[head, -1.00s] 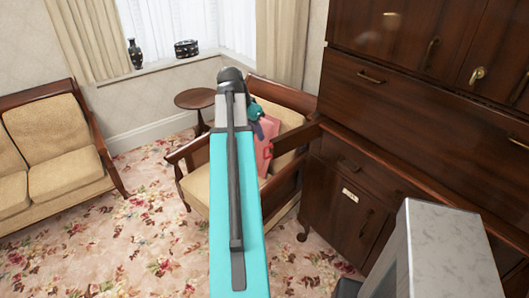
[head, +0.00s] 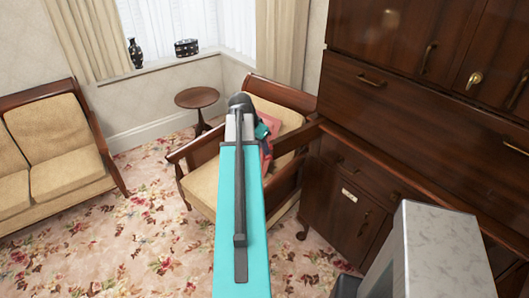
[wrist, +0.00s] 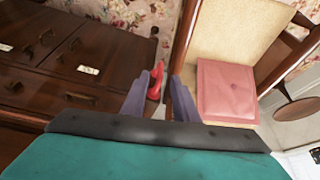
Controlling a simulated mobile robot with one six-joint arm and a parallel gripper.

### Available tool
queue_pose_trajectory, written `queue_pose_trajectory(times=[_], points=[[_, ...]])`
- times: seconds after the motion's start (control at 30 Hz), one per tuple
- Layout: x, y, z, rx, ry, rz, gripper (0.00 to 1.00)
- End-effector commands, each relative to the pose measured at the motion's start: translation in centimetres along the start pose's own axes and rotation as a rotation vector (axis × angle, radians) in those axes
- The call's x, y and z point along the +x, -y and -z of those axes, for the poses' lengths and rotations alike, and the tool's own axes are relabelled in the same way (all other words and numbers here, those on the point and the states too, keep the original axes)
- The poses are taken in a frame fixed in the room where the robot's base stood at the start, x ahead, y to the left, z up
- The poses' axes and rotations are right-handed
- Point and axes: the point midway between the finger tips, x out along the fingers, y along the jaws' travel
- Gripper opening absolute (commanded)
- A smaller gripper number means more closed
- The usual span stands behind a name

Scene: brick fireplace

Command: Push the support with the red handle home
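The red handle (wrist: 154,82) shows in the wrist view, close to the inner side of my left-hand finger; I cannot tell whether they touch. My gripper (wrist: 161,75) is open, its two purple-grey fingers apart with the handle in or just beyond the gap. The support that bears the handle is mostly hidden, so I cannot tell how far it sticks out. In the head view my gripper (head: 268,143) is partly hidden behind my arm, in front of the armchair, and the red handle cannot be made out clearly.
The dark wooden cabinet (head: 400,107) stands at the right; its drawers (wrist: 75,45) show left in the wrist view. An armchair (head: 203,187) with a pink cushion (wrist: 228,90) stands close beside it. A round side table (head: 197,97) and sofa (head: 50,160) are farther off.

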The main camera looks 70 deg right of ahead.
Motion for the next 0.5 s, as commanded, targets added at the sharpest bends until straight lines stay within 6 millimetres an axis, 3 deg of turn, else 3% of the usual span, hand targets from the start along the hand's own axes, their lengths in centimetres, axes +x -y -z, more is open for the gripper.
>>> queue_pose_trajectory(times=[0.5], points=[[4.2, -0.1, 0.1, 0.001, 0.001, -0.001, 0.27]])
